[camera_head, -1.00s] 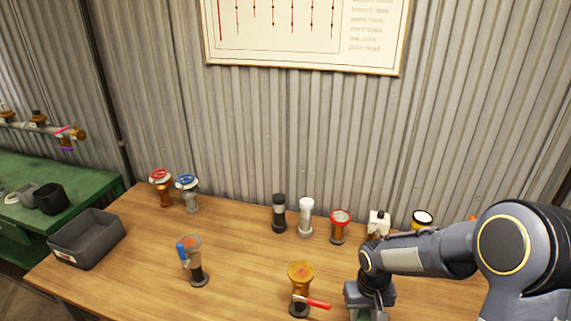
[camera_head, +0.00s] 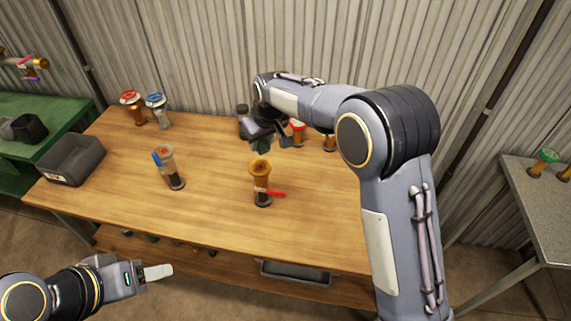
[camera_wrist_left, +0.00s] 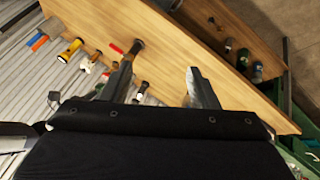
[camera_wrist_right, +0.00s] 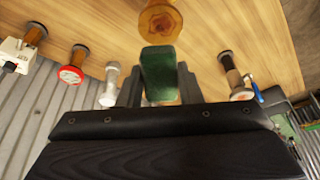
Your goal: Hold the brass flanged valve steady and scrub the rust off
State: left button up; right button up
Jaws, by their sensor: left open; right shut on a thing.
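The brass flanged valve (camera_head: 261,172), with a red lever, stands upright near the middle of the wooden table. Its round brass top (camera_wrist_right: 160,20) shows in the right wrist view. My right gripper (camera_head: 262,142) is shut on a green block (camera_wrist_right: 158,72), which looks like the scrubber. It holds the block behind the valve in the head view, seemingly apart from it. My left gripper (camera_head: 150,268) is open and empty in front of the table's front edge, apart from the valve. The left wrist view shows its spread fingers (camera_wrist_left: 160,82). Rust cannot be made out clearly.
A valve with a blue handle (camera_head: 169,170) stands left of the brass one. Red-topped (camera_head: 131,104) and blue-topped (camera_head: 156,107) valves stand at the back left. A grey bin (camera_head: 73,160) is at the left edge. My right arm hides part of the back row. The front middle is clear.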

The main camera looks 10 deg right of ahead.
pick_arm(q)
jog(key=w+f+n+g, duration=0.1)
jog(key=w+f+n, duration=0.2)
jog(key=w, duration=0.4)
jog(key=n+t+h, duration=0.4)
jog(key=n+h, duration=0.3)
jog(key=n, duration=1.3)
send_near(262, 185)
jog(key=f, duration=0.4)
jog(key=a+f, duration=0.1)
jog(key=f, duration=0.1)
jog(key=shift+w, duration=0.3)
jog(key=shift+w+f+n, duration=0.25)
jog(key=shift+w+n, duration=0.15)
jog(key=shift+n, duration=0.2)
jog(key=shift+y, duration=0.3)
jog(key=x, duration=1.2)
jog(key=shift+r, duration=0.1)
jog(key=shift+s, duration=0.1)
jog(key=shift+c, duration=0.2)
grip_shut()
